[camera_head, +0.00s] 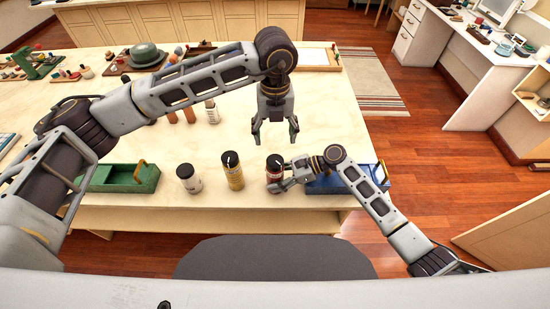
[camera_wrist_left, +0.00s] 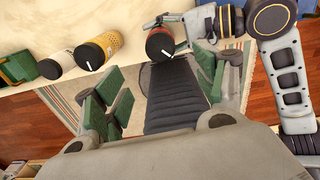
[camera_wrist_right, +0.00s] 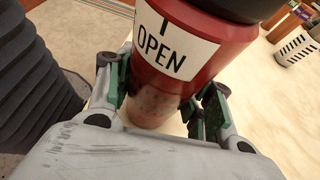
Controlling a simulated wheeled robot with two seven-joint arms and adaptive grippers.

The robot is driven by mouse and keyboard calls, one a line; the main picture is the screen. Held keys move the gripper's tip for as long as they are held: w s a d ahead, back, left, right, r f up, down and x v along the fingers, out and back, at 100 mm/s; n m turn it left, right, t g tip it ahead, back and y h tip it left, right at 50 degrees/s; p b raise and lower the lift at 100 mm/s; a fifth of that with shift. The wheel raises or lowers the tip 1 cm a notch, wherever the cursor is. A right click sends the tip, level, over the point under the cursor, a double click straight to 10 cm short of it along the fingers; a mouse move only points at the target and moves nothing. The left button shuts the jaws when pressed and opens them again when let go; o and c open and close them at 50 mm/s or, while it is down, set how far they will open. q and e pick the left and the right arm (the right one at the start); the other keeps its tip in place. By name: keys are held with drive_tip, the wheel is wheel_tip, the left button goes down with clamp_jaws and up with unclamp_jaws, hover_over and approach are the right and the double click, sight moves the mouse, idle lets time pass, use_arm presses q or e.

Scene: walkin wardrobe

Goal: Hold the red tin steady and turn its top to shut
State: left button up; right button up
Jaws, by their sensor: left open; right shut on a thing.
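The red tin (camera_head: 273,174) stands upright near the table's front edge, with a dark top (camera_head: 274,161) that bears a white mark. In the right wrist view the tin (camera_wrist_right: 205,50) fills the upper middle, and its label reads "OPEN". My right gripper (camera_head: 284,184) is shut on the tin's body, its fingers on both sides in the right wrist view (camera_wrist_right: 160,95). My left gripper (camera_head: 274,141) is open and empty, pointing down above and behind the tin in the head view. In the left wrist view the tin's top (camera_wrist_left: 160,42) lies beyond the open fingers (camera_wrist_left: 160,95).
A yellow tin (camera_head: 232,171) and a white-labelled tin (camera_head: 189,178) stand left of the red tin. A green tray (camera_head: 121,187) is further left, and a blue tray (camera_head: 345,184) is just right, beside my right arm. The table (camera_head: 330,115) behind is clear at right.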

sight(275, 160)
use_arm(q)
drive_tip(key=shift+f, duration=5.95)
drive_tip(key=c, duration=1)
drive_tip(key=shift+c, duration=0.2)
